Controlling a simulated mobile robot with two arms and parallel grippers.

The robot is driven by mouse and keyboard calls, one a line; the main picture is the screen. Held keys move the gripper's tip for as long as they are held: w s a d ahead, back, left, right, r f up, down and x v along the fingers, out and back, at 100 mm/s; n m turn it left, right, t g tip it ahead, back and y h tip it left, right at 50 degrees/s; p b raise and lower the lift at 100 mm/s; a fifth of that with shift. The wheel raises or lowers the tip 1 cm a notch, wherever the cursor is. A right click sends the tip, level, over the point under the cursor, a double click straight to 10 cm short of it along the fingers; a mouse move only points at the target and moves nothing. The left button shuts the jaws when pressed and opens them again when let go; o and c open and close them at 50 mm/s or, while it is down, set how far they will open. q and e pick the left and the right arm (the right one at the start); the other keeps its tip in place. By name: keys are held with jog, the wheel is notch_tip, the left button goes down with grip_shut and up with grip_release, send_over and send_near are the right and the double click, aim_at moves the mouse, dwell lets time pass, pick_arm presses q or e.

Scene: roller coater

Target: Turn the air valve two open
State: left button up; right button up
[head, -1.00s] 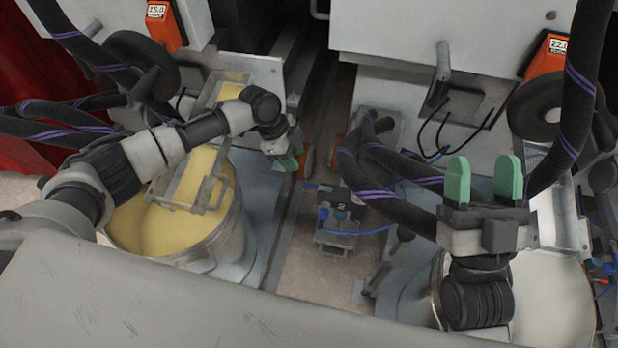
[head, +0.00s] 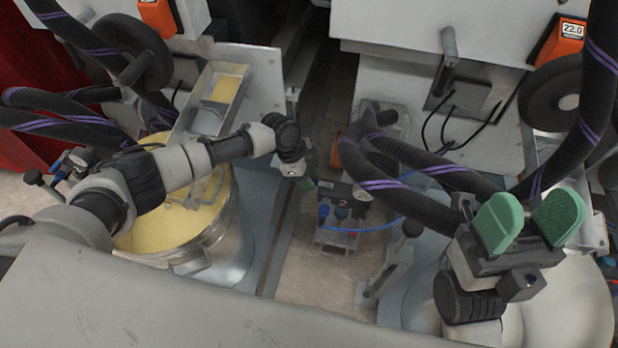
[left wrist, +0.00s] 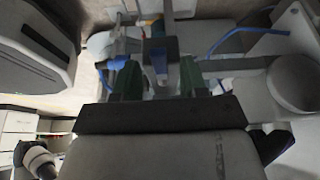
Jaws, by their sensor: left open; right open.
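The air valve unit (head: 338,232) marked "2" stands on the floor between the two machines, with a blue part (head: 323,213) and a teal part beside it on top. My left gripper (head: 307,178) is just above and left of it in the head view, its fingers mostly hidden. In the left wrist view my left gripper (left wrist: 158,82) is open, with green fingers on either side of a blue part (left wrist: 161,62) of the unit. I cannot tell whether they touch it. My right gripper (head: 528,220) is open and empty at the right, fingers pointing up.
A steel pot of yellow liquid (head: 222,235) stands below my left arm. Thick black hoses (head: 400,190) hang to the right of the valve unit. A blue air line (head: 375,229) runs from the unit. A lever (head: 398,255) stands near it.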

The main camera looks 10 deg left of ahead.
pick_arm(q)
jog(key=shift+f, duration=0.1)
jog(key=shift+c, duration=0.3)
grip_shut()
